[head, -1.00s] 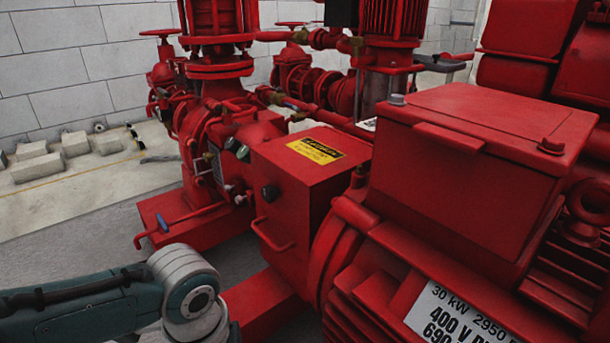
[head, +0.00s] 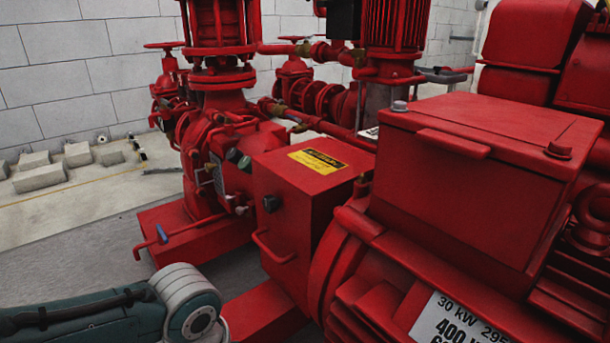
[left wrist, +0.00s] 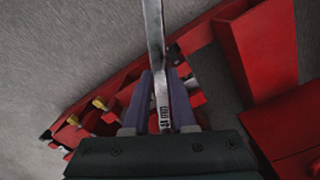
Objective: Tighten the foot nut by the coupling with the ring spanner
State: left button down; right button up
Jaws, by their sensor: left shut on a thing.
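In the left wrist view my left gripper (left wrist: 162,85) is shut on the steel spanner (left wrist: 154,30). Its shank lies between the two purple fingers and runs out of the top of the picture, so its ring end is hidden. Below it lies the red baseframe (left wrist: 205,38), with two yellowish bolt-like fittings (left wrist: 100,103) at the left. I cannot tell whether either is the foot nut. In the head view the red box with a yellow warning label (head: 317,162) stands between pump and motor.
The large red motor (head: 470,180) fills the right of the head view. The red pump (head: 215,130) and its pipework stand behind the box. A thin red lever (head: 180,236) sticks out at the left. Grey floor (head: 90,235) is clear at the left; blocks (head: 40,178) lie by the wall.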

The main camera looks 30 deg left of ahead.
pick_arm(q)
jog(key=shift+f+b, duration=0.95)
jog(key=shift+f, duration=0.25)
jog(key=shift+w, duration=0.1)
jog(key=shift+w+a+m+b, duration=0.55)
jog(key=shift+w+a+m, duration=0.15)
jog(key=shift+w+m, duration=0.15)
jog(key=w+a+m+b, duration=0.1)
jog(key=w+m+b, duration=0.9)
jog(key=w+b, duration=0.2)
jog(key=shift+a+m+b, duration=0.15)
jog(key=shift+m+b, duration=0.2)
jog(key=shift+b, duration=0.3)
jog(key=shift+w, duration=0.1)
jog(key=shift+r+p, duration=0.1)
jog(key=shift+p, duration=0.2)
